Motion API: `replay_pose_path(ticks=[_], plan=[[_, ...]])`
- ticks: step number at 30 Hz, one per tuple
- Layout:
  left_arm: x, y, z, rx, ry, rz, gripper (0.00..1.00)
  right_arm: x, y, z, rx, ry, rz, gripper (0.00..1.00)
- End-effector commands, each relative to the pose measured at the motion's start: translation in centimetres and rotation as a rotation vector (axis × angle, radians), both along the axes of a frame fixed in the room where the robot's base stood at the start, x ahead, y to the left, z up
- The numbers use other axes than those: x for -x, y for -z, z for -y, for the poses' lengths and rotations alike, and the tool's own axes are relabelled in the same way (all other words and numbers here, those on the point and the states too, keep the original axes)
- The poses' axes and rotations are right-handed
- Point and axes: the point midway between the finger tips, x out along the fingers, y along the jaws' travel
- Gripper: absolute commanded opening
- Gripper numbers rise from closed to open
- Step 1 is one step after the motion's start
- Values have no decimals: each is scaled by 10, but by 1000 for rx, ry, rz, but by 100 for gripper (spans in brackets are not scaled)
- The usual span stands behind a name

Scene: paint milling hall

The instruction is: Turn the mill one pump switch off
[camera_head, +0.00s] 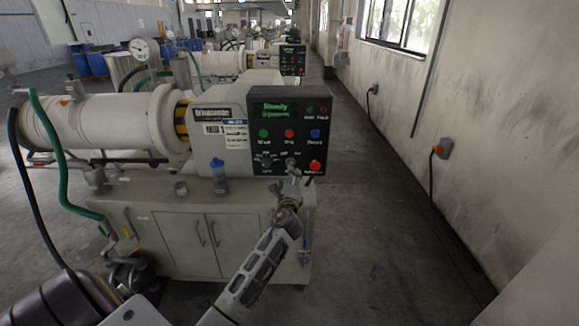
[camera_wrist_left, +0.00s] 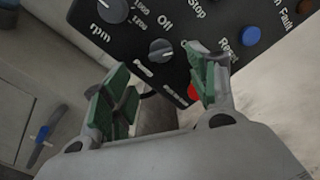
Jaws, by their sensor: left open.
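The black control panel (camera_head: 289,130) of the nearest mill (camera_head: 120,122) has a lit display reading "Steady". In the left wrist view the grey rotary pump switch (camera_wrist_left: 160,49) sits on the panel, with "Off" printed above it and "Pump" below. I cannot tell clearly where its pointer stands. My left gripper (camera_head: 292,170) is in front of the panel's lower part. In the wrist view my left gripper (camera_wrist_left: 160,70) is open and empty, its green-padded fingers apart on either side of the switch in the picture, not visibly gripping it. My right gripper is not in view.
A speed knob (camera_wrist_left: 112,9) is beside the switch, and a red button (camera_wrist_left: 194,92) is partly hidden by a finger. A blue button (camera_wrist_left: 250,36) is further right. A cabinet (camera_head: 190,243) stands under the mill. The aisle floor (camera_head: 385,250) is clear.

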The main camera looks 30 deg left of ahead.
Motion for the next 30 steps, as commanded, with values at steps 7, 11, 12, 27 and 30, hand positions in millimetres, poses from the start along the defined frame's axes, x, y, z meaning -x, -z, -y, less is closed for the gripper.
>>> replay_pose_path(ticks=[7,11,12,27,30], plan=[[-21,-1,-13,0,-1,0,59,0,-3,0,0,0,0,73],[-32,-1,-20,1,-1,0,59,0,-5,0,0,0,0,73],[-35,-1,-22,1,-1,1,59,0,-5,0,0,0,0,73],[-71,-1,-44,1,-1,1,59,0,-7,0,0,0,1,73],[-76,0,-47,0,-1,0,59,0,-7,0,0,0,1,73]])
